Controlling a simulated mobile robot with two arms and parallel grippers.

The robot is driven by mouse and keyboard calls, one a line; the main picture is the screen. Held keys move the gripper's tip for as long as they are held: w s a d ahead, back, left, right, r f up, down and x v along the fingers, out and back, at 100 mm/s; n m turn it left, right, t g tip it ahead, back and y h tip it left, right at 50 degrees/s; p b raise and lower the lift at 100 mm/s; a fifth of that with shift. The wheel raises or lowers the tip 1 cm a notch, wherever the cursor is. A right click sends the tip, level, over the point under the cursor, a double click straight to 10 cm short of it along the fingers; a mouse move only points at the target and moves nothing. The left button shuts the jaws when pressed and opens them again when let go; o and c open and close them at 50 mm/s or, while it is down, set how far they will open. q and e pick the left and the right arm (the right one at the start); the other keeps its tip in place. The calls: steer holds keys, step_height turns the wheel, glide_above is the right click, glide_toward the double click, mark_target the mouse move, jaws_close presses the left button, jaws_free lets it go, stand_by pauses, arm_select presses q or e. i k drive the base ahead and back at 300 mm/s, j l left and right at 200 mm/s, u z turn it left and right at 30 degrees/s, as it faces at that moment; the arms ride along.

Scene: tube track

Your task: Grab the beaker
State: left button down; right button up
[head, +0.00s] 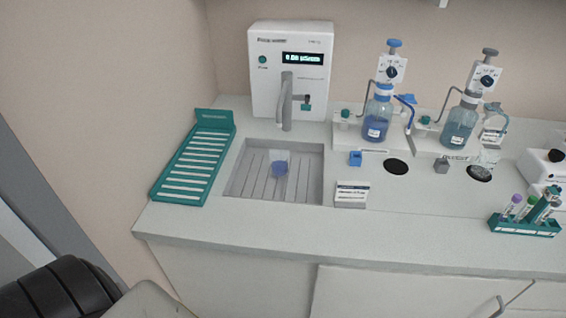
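A small clear beaker (280,163) with blue in its lower part stands in the recessed grey sink tray (236,185), below and in front of the spout of the white dispenser. Its outline is faint against the grey slats. A second clear glass vessel (487,158) shows faintly at the right, by the black round spot under the right bottle. It is too small to tell its exact shape. Neither of my grippers is in view.
A white dispenser (265,85) with a grey spout stands behind the sink. A green rack (190,172) lies left of it. Two bottle dispensers (377,120) (460,125) and a green tube rack (525,228) stand right. The counter front (400,235) is clear.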

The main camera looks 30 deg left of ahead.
mark_target(278, 157)
steer(key=i+l+u, duration=0.2)
steer(key=l, duration=0.2)
steer(key=i+l+u, duration=0.2)
steer(key=l, duration=0.25)
steer(key=l+u, duration=0.25)
steer(key=l, duration=0.2)
